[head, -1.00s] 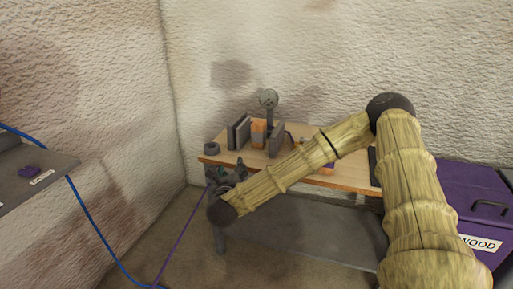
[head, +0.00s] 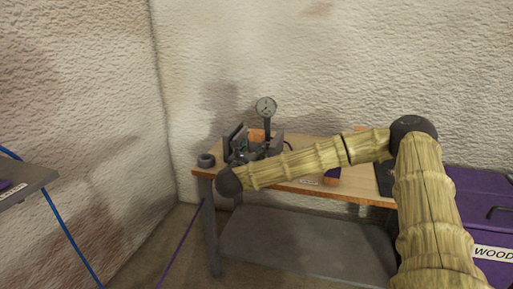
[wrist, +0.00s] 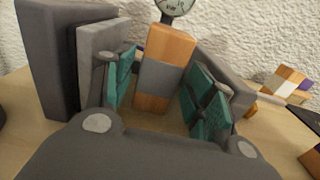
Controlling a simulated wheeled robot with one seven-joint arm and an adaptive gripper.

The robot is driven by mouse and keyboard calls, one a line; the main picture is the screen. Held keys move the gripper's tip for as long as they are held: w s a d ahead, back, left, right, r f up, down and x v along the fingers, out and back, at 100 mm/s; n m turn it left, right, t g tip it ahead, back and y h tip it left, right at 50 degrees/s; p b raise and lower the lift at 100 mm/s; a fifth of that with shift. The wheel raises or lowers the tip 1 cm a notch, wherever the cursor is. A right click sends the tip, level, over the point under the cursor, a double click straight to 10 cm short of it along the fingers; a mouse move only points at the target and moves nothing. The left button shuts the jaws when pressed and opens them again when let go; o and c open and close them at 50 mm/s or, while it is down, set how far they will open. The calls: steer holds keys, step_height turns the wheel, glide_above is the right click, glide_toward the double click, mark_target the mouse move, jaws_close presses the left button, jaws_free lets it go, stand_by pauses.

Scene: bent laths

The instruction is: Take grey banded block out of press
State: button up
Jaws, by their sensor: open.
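The grey banded block (wrist: 162,72) stands upright in the wrist view, orange wood with a grey band around its middle. It stands between the grey plates of the press (wrist: 98,62), apart from both by the look of it. My gripper (wrist: 163,90) is open, with a teal-padded finger on each side of the block; I cannot tell whether they touch it. In the head view my gripper (head: 243,150) is at the press (head: 235,133), and the block is mostly hidden behind it.
A dial gauge (head: 266,107) rises behind the press. A grey ring (head: 206,160) lies at the left end of the wooden bench (head: 330,185). Further blocks (wrist: 287,82) lie to the right in the wrist view. A purple WOOD bin (head: 470,195) stands right of the bench.

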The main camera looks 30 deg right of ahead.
mark_target(255, 145)
steer(key=shift+b+x, duration=0.95)
steer(key=shift+x, duration=1.6)
steer(key=shift+s, duration=0.1)
steer(key=c, duration=0.8)
steer(key=shift+c, duration=0.5)
steer(key=shift+r, duration=0.15)
